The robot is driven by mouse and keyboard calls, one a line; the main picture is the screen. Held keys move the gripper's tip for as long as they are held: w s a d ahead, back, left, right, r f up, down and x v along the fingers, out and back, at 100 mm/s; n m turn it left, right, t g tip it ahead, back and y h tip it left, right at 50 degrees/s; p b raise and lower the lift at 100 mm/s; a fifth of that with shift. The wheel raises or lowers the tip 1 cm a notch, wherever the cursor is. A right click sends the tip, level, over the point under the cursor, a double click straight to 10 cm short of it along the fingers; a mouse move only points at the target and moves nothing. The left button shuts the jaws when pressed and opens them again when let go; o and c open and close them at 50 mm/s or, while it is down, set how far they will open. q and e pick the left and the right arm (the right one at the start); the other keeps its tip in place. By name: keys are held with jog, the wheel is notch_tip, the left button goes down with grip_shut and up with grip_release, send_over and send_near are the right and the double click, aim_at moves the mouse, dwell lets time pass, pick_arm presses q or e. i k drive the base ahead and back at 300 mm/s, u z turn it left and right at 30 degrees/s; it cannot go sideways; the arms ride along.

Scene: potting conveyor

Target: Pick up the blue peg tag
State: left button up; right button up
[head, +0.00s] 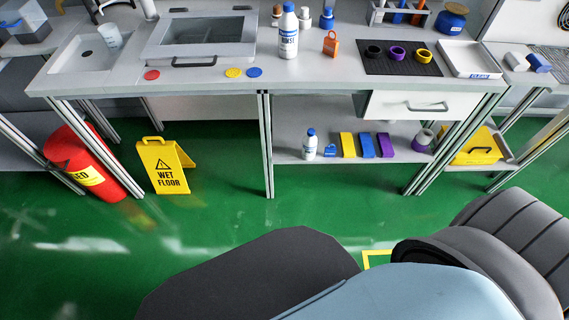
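No item is clearly recognisable as a blue peg tag. A flat round blue disc (255,72) lies near the front edge of the grey workbench (350,88). A yellow disc (233,73) lies just left of it, and a red disc (152,75) lies farther left. I cannot tell whether the blue disc is the tag. Neither of my grippers is in view; only parts of my own body show along the bottom.
A white bottle (288,34) and an orange padlock-like item (330,43) stand on the bench. A dark mat (392,66) holds three rings. A yellow wet-floor sign (165,167) and a red bin (90,165) stand on the green floor, which is open in front.

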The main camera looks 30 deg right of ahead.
aim_at(329, 152)
jog(key=z, duration=0.4)
jog(key=k, duration=0.2)
jog(key=u, duration=1.05)
jog(key=i, duration=1.25)
jog(key=z, duration=1.5)
jog(key=i, duration=0.9)
jog(key=z, duration=1)
